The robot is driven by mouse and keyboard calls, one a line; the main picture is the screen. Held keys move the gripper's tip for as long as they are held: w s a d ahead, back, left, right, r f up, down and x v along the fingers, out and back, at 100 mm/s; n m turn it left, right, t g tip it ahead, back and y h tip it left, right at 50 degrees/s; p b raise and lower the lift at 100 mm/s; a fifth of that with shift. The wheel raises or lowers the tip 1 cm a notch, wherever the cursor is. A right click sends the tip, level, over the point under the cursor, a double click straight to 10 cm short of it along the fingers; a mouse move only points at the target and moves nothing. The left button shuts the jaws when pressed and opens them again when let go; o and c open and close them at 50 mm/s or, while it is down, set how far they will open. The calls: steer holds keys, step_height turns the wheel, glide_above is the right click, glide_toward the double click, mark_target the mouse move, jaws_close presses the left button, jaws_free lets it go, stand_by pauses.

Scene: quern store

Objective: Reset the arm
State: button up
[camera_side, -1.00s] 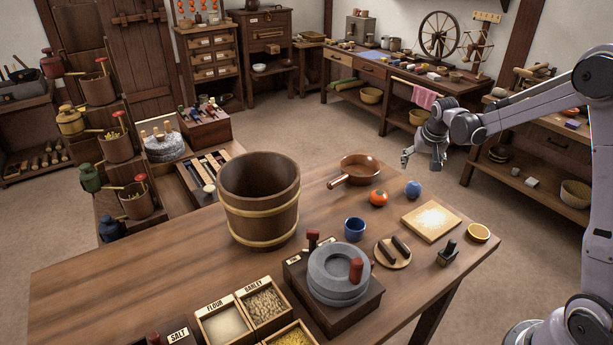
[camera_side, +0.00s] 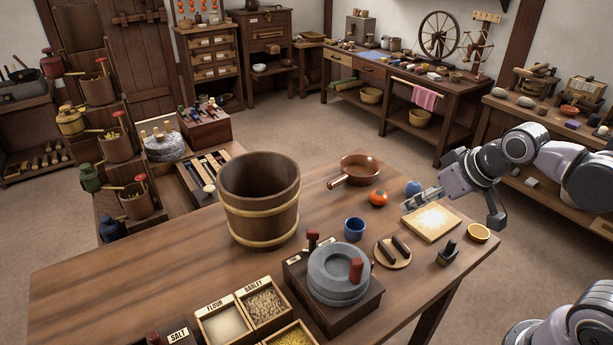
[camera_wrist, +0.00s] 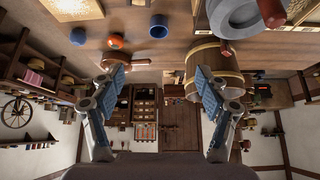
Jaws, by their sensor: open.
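The wrist view looks across the table, with the scene upside down. The table (camera_side: 150,255) carries a wooden bucket (camera_side: 260,200), a copper pan (camera_side: 360,170), an orange-red fruit (camera_side: 378,198) and a blue ball (camera_side: 413,187), which is close behind the fingertips.
A stone quern (camera_side: 338,272) stands at the table's front, with a blue cup (camera_side: 354,228) behind it. A round board (camera_side: 393,254), a small dark stamp-like tool (camera_side: 448,252) and a yellow bowl (camera_side: 479,233) lie at the right. A flour box (camera_side: 224,325) is in front. The table's left is clear.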

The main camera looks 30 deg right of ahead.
steer(key=shift+s+a+f+n, duration=0.25)
steer(key=shift+s+a, duration=0.15)
steer(key=shift+s, duration=0.2)
steer(key=shift+s+a+f+n, duration=0.2)
steer(key=shift+s+a, duration=0.15)
steer(key=shift+s, duration=0.2)
